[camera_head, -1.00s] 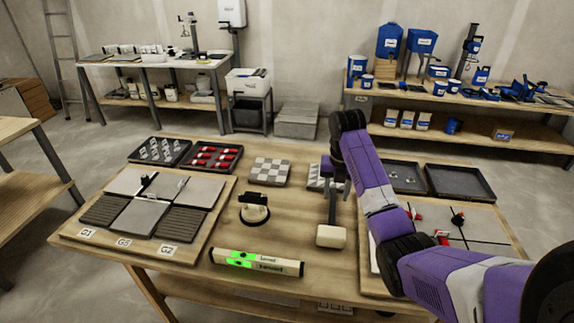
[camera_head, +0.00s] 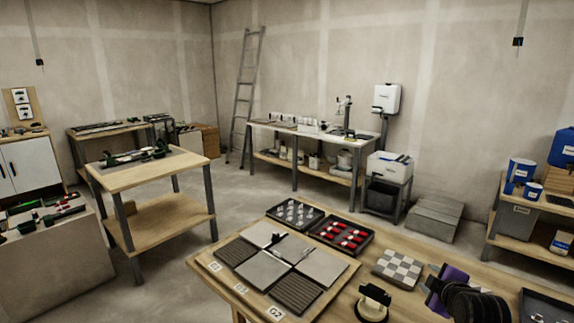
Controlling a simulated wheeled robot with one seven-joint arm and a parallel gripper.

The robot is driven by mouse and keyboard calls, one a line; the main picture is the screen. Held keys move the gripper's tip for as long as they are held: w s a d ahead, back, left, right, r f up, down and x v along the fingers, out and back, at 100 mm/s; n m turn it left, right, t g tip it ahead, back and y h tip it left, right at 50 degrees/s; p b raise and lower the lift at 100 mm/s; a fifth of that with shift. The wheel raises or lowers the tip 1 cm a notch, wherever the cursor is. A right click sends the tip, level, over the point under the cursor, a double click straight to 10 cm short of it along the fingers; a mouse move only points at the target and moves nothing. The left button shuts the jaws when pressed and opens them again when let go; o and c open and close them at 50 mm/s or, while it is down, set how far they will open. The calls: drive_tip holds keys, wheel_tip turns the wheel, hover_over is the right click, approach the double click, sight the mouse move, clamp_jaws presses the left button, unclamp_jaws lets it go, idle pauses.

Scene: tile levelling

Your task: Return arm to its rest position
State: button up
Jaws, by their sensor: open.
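A purple and black part of my arm (camera_head: 466,303) shows at the bottom right, over the right part of the wooden table (camera_head: 405,242). It hides some of the tabletop behind it. No object is seen held.
On the table are a board (camera_head: 208,258) with grey and dark ribbed tiles, a tray of clips (camera_head: 293,214), a tray of red wedges (camera_head: 342,236), a checkered tile (camera_head: 398,268) and a black-based tool (camera_head: 373,302). Open floor (camera_head: 185,268) lies left of it.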

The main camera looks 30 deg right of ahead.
drive_tip(key=s+a+m+t, duration=0.3)
drive_tip(key=s+a+m, duration=0.15)
drive_tip(key=a, duration=0.85)
drive_tip(key=s+a+m+t, duration=0.3)
drive_tip(key=s+a+m, duration=0.15)
drive_tip(key=a, duration=0.75)
drive_tip(key=s+a+r+n+y, duration=0.1)
drive_tip(key=s+a+y, duration=0.2)
drive_tip(key=s+a, duration=0.5)
drive_tip(key=s+a+r+n+g+y, duration=0.1)
drive_tip(key=s+a+y, duration=0.3)
drive_tip(key=s+a, duration=0.5)
drive_tip(key=s+n, duration=0.1)
drive_tip(key=s, duration=0.6)
drive_tip(key=shift+o, duration=0.2)
drive_tip(key=shift+a+r, duration=0.1)
